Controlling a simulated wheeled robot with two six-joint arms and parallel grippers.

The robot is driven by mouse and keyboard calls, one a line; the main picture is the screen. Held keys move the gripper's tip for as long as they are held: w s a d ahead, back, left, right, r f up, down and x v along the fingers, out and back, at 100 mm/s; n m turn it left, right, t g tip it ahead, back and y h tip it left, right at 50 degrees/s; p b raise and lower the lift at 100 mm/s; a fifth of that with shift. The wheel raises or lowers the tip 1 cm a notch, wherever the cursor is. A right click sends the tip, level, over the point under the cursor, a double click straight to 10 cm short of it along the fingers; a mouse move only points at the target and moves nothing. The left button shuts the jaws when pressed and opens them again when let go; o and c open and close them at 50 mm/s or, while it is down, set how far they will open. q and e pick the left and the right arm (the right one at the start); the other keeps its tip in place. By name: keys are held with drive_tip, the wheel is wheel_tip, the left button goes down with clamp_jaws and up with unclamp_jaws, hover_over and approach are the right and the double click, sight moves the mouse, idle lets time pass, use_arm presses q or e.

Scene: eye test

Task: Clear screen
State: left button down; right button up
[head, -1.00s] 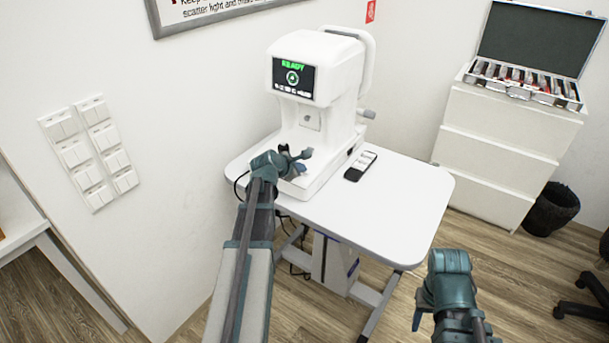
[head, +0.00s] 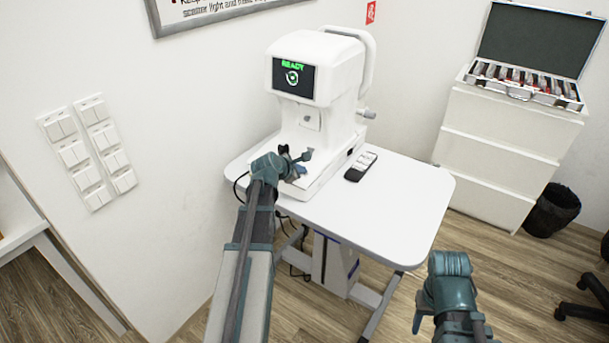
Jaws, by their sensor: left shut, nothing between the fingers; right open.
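The screen (head: 293,78) on the white eye-test machine (head: 342,70) is dark with green "READY" text and a round green-white symbol below it. The strip along its bottom is blank. My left gripper (head: 303,160) is shut and empty at the front of the machine's base, below the screen. Whether it touches the base or a control there, I cannot tell. My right gripper (head: 420,318) is open and empty at the lower right, in front of the table and away from the machine.
A black-and-white remote (head: 361,166) lies on the white table (head: 385,215), right of the machine. The table's right part is clear. A white drawer cabinet (head: 495,150) with an open lens case (head: 525,80) and a black bin (head: 552,210) stand at the right.

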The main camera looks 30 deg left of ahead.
idle(0.4)
use_arm(q)
drive_tip(key=shift+r+p, duration=0.7)
drive_tip(key=r+p, duration=0.5)
drive_tip(key=shift+s+r, duration=0.1)
drive_tip(key=shift+s, duration=0.3)
idle(0.5)
